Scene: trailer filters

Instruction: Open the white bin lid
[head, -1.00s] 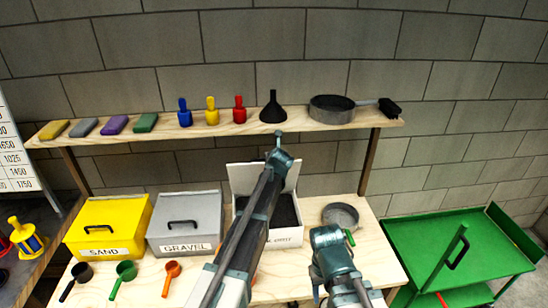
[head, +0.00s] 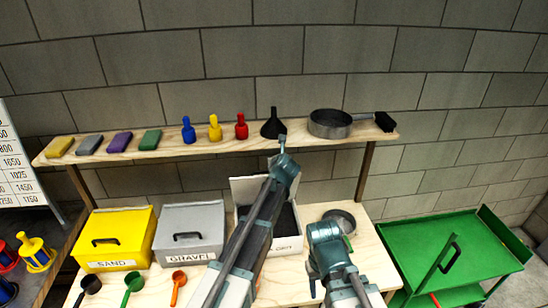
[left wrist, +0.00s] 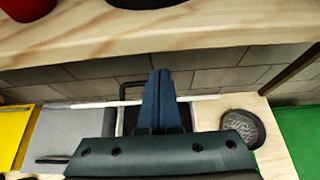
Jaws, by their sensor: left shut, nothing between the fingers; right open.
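The white bin (head: 290,243) stands on the wooden table to the right of the gravel bin. Its lid (head: 246,188) is raised and stands roughly upright at the back, and the dark inside shows. In the left wrist view the lid's edge (left wrist: 95,104) is a thin white strip, with a black handle (left wrist: 122,92) beyond it. My left gripper (head: 282,143) is shut and empty, above the bin close to the lid; whether it touches the lid I cannot tell. My left arm hides part of the bin. My right gripper (head: 325,240) is open, low over the table, right of the bin; its fingers are mostly hidden.
A yellow sand bin (head: 118,228) and a grey gravel bin (head: 190,222) stand closed at left, with several scoops before them. A shelf (head: 215,147) with blocks, a funnel and a pan runs above. A round sieve (head: 343,216) lies right. A green cart (head: 440,250) stands beyond.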

